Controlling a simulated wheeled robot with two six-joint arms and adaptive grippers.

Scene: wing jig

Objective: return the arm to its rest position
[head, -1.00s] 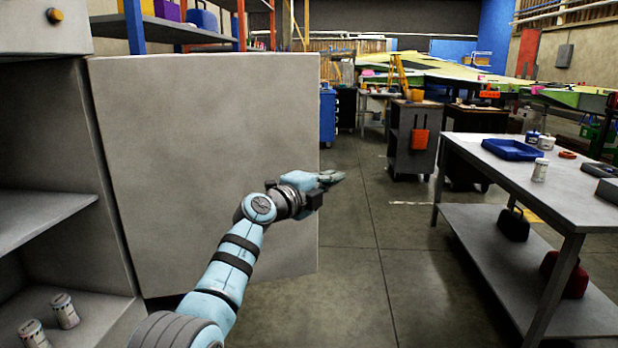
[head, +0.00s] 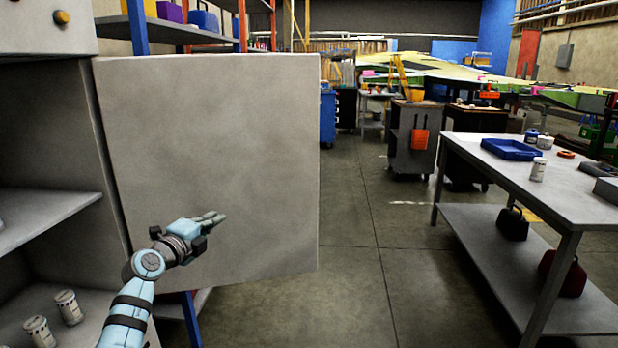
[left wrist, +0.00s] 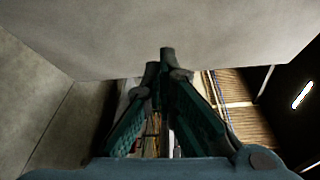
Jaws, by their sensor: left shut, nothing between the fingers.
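My left arm comes up from the bottom left in the head view. Its gripper (head: 219,217) is shut and empty, with its fingers pointing right, in front of the open cabinet door (head: 210,130). I cannot tell the exact gap between gripper and door. In the left wrist view the two dark green fingers (left wrist: 163,62) come together at their tips. A broad pale grey panel lies beyond them across the top of that view. My right gripper is not in view.
The open cabinet (head: 50,203) at the left has shelves with two white jars (head: 68,307) low down. A work table (head: 560,190) with a blue tray (head: 511,149) stands at the right. The floor (head: 360,270) between is clear.

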